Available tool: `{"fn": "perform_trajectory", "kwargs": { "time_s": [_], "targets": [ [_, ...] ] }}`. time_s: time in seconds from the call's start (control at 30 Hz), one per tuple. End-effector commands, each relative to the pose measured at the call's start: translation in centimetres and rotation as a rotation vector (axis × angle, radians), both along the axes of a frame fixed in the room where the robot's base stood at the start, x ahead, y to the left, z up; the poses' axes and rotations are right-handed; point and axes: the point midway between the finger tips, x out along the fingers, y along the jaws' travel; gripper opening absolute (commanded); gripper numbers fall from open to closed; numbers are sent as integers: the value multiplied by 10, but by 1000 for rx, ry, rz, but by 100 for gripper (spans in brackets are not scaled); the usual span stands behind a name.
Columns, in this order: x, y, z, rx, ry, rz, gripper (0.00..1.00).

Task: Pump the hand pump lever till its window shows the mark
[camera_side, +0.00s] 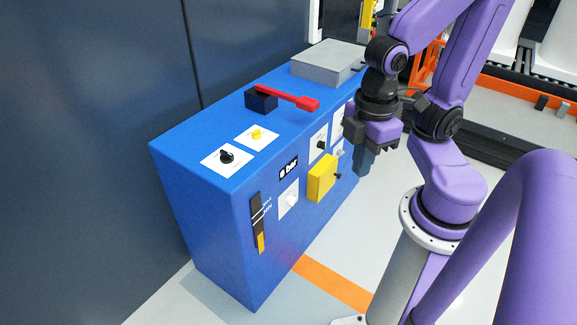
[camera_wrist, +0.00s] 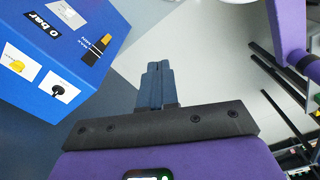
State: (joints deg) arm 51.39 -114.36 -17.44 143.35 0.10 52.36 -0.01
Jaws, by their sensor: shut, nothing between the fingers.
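The red lever (camera_side: 290,98) sticks out from a black pump block (camera_side: 261,99) on top of the blue cabinet (camera_side: 215,135). It lies nearly level, its thicker red end toward my arm. A tall dark window (camera_side: 257,222) on the cabinet's front shows yellow at its bottom, with white lines above the yellow. The window also shows in the wrist view (camera_wrist: 97,50). A small display (camera_side: 288,168) reads "0 bar". My gripper (camera_side: 362,172) is shut and empty, fingers down, right of the cabinet and apart from the lever. Its fingers show in the wrist view (camera_wrist: 157,66); the lever does not.
A black knob (camera_side: 226,156) and a yellow knob (camera_side: 257,133) sit on white plates on the cabinet top. A grey box (camera_side: 325,62) stands at the top's far end. A yellow box (camera_side: 322,178) juts from the front. A dark wall (camera_side: 90,120) stands behind.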

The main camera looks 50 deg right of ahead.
Motion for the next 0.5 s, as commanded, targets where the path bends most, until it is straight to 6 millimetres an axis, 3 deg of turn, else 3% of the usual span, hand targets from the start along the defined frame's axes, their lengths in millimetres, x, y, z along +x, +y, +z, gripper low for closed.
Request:
{"fn": "perform_trajectory", "kwargs": {
  "time_s": [0.23, 0.5],
  "targets": [
    [24, 8, 7, -3, -2, 17, 0],
    [97, 13, 23, -12, -4, 86, 0]
  ]
}}
